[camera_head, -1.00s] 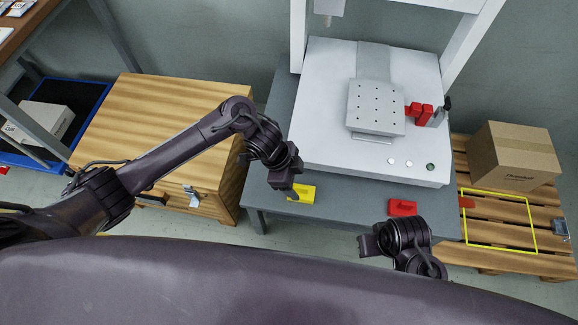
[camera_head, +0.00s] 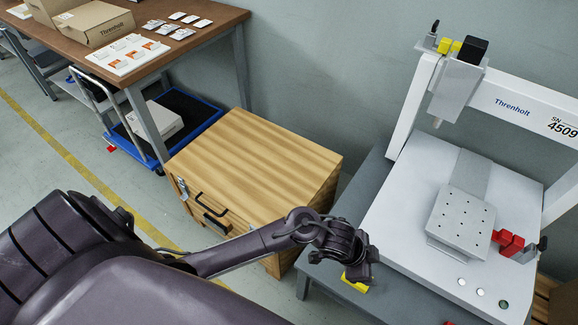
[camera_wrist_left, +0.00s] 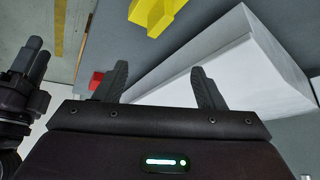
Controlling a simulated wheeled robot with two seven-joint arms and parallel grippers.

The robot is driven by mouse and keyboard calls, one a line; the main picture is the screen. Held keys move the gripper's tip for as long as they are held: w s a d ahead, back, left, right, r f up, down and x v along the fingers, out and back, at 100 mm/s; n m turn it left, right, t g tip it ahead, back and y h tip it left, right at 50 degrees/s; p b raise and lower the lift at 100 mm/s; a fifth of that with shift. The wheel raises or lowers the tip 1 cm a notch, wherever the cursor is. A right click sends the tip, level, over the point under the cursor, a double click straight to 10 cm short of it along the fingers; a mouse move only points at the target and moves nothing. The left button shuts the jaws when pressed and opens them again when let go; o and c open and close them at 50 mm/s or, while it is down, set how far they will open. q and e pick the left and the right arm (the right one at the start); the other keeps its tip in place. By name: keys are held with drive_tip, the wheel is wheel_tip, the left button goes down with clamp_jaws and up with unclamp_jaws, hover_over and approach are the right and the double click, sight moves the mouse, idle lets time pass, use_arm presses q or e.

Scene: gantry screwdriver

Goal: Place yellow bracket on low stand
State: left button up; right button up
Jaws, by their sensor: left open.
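The yellow bracket (camera_head: 357,284) lies on the grey table beside the white machine, partly hidden by my left gripper. It also shows at the top of the left wrist view (camera_wrist_left: 155,14), ahead of the fingers and apart from them. My left gripper (camera_head: 360,268) is above the table's near left part. Its fingers (camera_wrist_left: 160,78) are open with nothing between them. I cannot tell which thing is the low stand.
The white gantry machine (camera_head: 400,205) carries a silver holed plate (camera_head: 461,220) and a red clamp (camera_head: 509,242). A wooden cabinet (camera_head: 255,150) stands left of the grey table (camera_head: 362,193). A red piece (camera_wrist_left: 97,80) shows beside my left finger in the wrist view.

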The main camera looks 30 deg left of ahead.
use_arm(q)
drive_tip(key=s+a+f+n, duration=0.1)
drive_tip(key=a, duration=0.1)
drive_tip(key=s+a+f+n+y, duration=0.1)
drive_tip(key=s+a+f+n, duration=0.1)
drive_tip(key=s+a+f+n+y, duration=0.1)
drive_tip(key=a+n, duration=0.1)
drive_tip(key=shift+s+a+f, duration=0.1)
drive_tip(key=shift+s+f, duration=0.2)
drive_tip(key=shift+f, duration=0.05)
drive_tip(key=s+a+f+n+g+y, duration=0.2)
drive_tip(key=s+a+f+n, duration=0.2)
drive_tip(key=s+a, duration=0.5)
drive_tip(key=shift+s+f+g+y, duration=0.2)
drive_tip(key=shift+s+g+y, duration=0.1)
drive_tip(key=shift+d, duration=0.1)
